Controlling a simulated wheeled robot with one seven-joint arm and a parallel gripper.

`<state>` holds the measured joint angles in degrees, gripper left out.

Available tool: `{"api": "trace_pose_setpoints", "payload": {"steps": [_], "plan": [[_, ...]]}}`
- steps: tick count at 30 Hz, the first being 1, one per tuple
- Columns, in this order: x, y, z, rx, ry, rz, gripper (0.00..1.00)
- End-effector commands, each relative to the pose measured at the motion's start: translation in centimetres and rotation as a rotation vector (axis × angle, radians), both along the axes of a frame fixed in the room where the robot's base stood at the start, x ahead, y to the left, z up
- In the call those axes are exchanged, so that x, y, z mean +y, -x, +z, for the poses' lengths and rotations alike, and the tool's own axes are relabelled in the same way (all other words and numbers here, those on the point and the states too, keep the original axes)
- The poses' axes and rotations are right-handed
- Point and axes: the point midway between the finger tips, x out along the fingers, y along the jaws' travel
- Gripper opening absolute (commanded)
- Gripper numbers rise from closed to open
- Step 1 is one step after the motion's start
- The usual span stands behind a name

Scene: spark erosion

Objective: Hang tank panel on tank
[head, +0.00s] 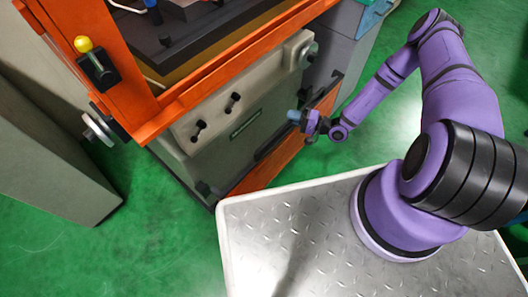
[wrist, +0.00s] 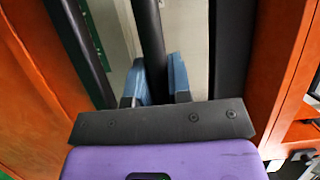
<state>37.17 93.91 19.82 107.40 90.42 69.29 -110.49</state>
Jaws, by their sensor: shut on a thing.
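The tank (head: 165,118) is the orange-framed box at the upper left in the head view; its front opening faces me. My gripper (head: 297,117), with blue fingers, is in front of the machine's right lower side. In the wrist view my gripper (wrist: 160,85) is shut on a dark bar (wrist: 150,35), with one finger on each side. The bar seems to be the handle of the tank panel, whose orange part (head: 272,164) shows low against the machine front. I cannot tell where the panel's edges end or whether it touches the machine.
A beige plate with black knobs (head: 233,103) runs below the orange rim. A round clamp (head: 97,125) sticks out at the left corner and another (head: 308,53) at the right. A grey cabinet (head: 45,160) stands at the left. The green floor in front is clear.

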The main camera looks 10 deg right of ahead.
Motion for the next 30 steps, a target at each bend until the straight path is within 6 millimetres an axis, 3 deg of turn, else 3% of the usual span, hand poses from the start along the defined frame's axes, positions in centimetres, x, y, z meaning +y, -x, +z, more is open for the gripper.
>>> {"api": "trace_pose_setpoints", "payload": {"steps": [30], "plan": [[0.0,-0.1,12.4,-0.006,-0.004,0.000,0.00]]}}
